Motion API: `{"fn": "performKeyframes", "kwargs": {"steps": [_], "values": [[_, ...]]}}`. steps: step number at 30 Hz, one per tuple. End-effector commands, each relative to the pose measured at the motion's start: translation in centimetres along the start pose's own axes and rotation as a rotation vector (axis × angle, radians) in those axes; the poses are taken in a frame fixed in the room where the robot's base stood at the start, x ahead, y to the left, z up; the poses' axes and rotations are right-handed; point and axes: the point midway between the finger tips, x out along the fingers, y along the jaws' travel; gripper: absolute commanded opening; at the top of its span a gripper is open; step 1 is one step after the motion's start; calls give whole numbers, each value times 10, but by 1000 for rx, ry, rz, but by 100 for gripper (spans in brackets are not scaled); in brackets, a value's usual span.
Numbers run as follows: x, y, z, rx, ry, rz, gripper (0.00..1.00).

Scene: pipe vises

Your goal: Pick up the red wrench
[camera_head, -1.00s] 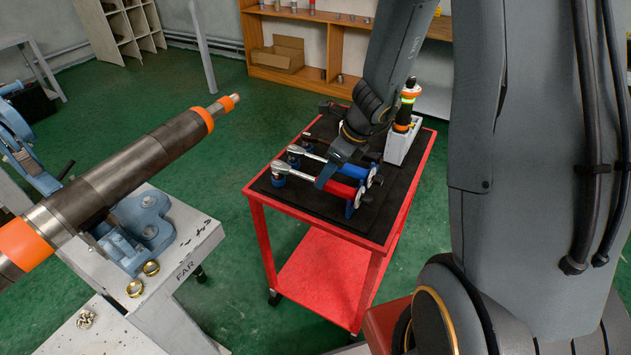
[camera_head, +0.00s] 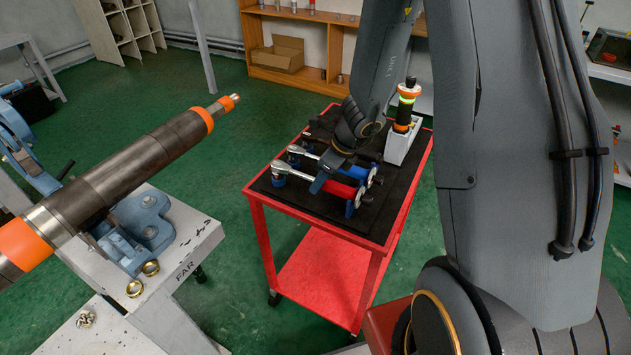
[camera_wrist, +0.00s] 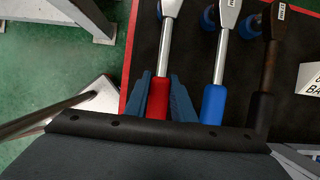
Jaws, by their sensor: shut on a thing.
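The red wrench lies on the cart's black top, nearest the front edge; its red handle (camera_head: 336,190) and silver shaft show in the head view. In the wrist view its red handle (camera_wrist: 158,98) sits between the two blue-grey fingers of my gripper (camera_wrist: 164,95), which is shut on it. The head view shows my gripper (camera_head: 322,182) over the handle, partly hiding it. The wrench still lies level, its ends at the blue supports.
A blue-handled wrench (camera_wrist: 214,100) lies close to the right in the wrist view, with a dark wrench (camera_wrist: 268,70) beyond it. A white holder (camera_head: 402,145) stands at the cart's back. A large pipe (camera_head: 120,185) in a vise is at left.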

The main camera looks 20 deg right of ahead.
Motion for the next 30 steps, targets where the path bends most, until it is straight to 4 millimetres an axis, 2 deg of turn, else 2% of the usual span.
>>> {"fn": "performKeyframes", "kwargs": {"steps": [8, 11, 22, 30], "values": [[-4, 0, 2, 0, -2, -1, 0], [-14, 0, 6, -1, -3, -2, 0], [-75, -1, 31, -2, -3, -4, 0], [-93, 0, 39, 0, -1, -1, 0]]}}
